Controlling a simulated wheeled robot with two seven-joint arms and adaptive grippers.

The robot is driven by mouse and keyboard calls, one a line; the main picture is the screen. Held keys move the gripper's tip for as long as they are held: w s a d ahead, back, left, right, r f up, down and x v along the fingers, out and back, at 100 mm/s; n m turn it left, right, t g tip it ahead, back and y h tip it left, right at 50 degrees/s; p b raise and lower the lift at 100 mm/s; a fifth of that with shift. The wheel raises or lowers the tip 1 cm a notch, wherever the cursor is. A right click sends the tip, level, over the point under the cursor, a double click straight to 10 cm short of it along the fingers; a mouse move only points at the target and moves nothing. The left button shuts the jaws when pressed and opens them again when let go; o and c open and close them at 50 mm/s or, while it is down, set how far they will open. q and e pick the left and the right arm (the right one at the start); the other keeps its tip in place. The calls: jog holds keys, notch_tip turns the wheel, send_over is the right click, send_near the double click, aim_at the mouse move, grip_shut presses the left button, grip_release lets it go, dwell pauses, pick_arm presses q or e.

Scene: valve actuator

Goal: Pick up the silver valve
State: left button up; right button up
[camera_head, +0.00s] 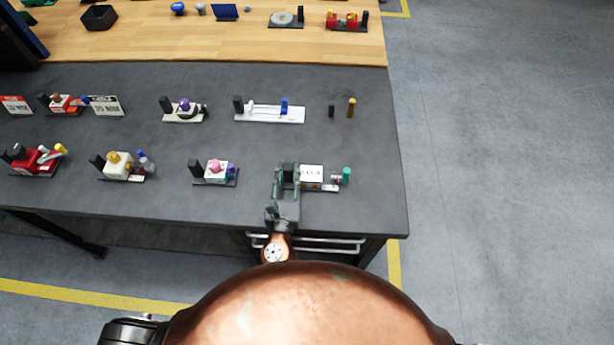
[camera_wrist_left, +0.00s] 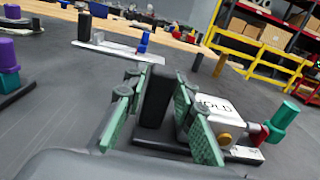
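My left gripper (camera_head: 286,176) is at the front edge area of the dark table. Its green finger pads, also in the left wrist view (camera_wrist_left: 163,108), stand on either side of a black upright post (camera_wrist_left: 157,97). A small gap seems to show left of the post, so the gripper looks open around it. Just right of it, on the same base, is a pale silver-white block (camera_head: 311,173) with printed letters and a green-knobbed fitting (camera_head: 346,175). It shows in the wrist view too (camera_wrist_left: 218,115). Which part is the silver valve I cannot tell for sure. My right gripper is out of view.
A white-based fixture with a blue knob (camera_head: 270,113) stands behind. A fixture with a pink knob (camera_head: 215,172) stands to the left. Two small posts, one black (camera_head: 331,111) and one brass (camera_head: 351,108), stand back right. A wooden table (camera_head: 220,45) adjoins behind.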

pick_arm(q)
grip_shut()
jog(key=shift+r, duration=0.1)
dwell(0.4)
notch_tip(320, 180, up, 9)
jog(key=shift+f, duration=4.1)
